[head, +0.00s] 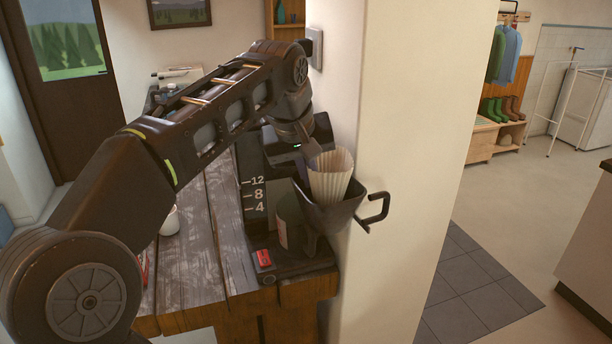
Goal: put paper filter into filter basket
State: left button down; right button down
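The paper filter (332,181) is a cream, fluted cup. It stands upright with its lower part inside the dark filter basket (331,215) and its upper part above the rim. The basket is swung out at the front of the coffee maker and has a black loop handle on its right. My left gripper (313,160) reaches down from behind and is at the filter's left side, seemingly shut on its wall. The fingertips are small and partly hidden. Whether the filter touches the basket's bottom is hidden. My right gripper is out of view.
The coffee maker (257,215) has a level scale, a red switch (264,258) and a dark jug (291,222) below the basket. It stands on a worn wooden table (190,268) close beside a white pillar (400,150). A white cup (170,221) stands to the left.

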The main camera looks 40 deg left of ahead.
pick_arm(q)
jog(key=shift+s, duration=0.1)
jog(key=shift+f+b, duration=0.5)
jog(key=shift+f, duration=0.1)
jog(key=c, duration=2.1)
grip_release()
jog(key=shift+c, duration=0.2)
jog(key=shift+o, duration=0.8)
jog(key=shift+r, duration=0.2)
